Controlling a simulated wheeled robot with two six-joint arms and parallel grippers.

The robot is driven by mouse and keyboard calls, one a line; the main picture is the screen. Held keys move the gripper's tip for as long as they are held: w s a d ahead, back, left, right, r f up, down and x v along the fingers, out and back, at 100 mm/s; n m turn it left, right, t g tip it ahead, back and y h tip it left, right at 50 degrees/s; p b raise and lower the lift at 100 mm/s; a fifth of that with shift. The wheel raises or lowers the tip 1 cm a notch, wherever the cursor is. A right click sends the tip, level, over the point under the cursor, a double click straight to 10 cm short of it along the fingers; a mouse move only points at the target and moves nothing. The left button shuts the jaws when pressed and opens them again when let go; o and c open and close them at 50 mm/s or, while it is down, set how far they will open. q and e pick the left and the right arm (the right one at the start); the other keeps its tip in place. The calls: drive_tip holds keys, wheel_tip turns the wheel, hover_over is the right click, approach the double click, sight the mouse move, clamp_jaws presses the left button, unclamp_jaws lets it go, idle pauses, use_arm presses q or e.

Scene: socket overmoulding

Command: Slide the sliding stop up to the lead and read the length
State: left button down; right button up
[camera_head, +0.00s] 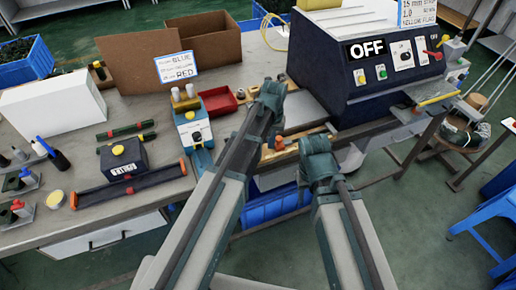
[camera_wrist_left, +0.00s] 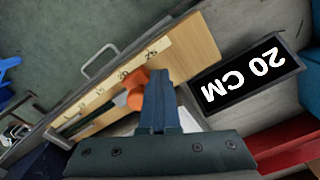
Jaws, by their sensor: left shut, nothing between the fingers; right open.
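The wooden measuring board (camera_wrist_left: 192,50) shows in the left wrist view, with printed numbers along its edge; 20 and 25 are legible. The orange sliding stop (camera_wrist_left: 134,88) sits on it close to the 20 mark. My left gripper (camera_wrist_left: 158,76) is shut and empty, its fingers right beside the stop; I cannot tell if they touch. A dark strip (camera_wrist_left: 72,126) lies along the board beyond the stop, perhaps the lead. A black display (camera_wrist_left: 245,80) reads 20 CM. In the head view the stop (camera_head: 279,143) shows between my arms, and my left fingers are hidden. My right gripper is not seen.
A machine (camera_head: 375,65) with an OFF display stands at the back right. A blue tester (camera_head: 193,130), a red bin (camera_head: 218,102) and a cardboard box (camera_head: 150,60) are left of my arms. A red bin edge (camera_wrist_left: 290,142) is near the left wrist.

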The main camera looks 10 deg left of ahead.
use_arm(q)
drive_tip(key=shift+s+a, duration=0.3)
drive_tip(key=shift+a, duration=0.15)
drive_tip(key=shift+r, duration=0.15)
wheel_tip(320, 180, up, 7)
drive_tip(key=p, duration=0.7)
drive_tip(key=shift+s, duration=0.1)
drive_tip(key=s+d+m, duration=0.2)
drive_tip(key=s, duration=0.7)
drive_tip(key=s+d+m+y, duration=0.1)
drive_tip(key=s+d+m, duration=0.1)
drive_tip(key=s, duration=0.7)
drive_tip(key=shift+s+m, duration=0.3)
drive_tip(key=shift+w, duration=0.1)
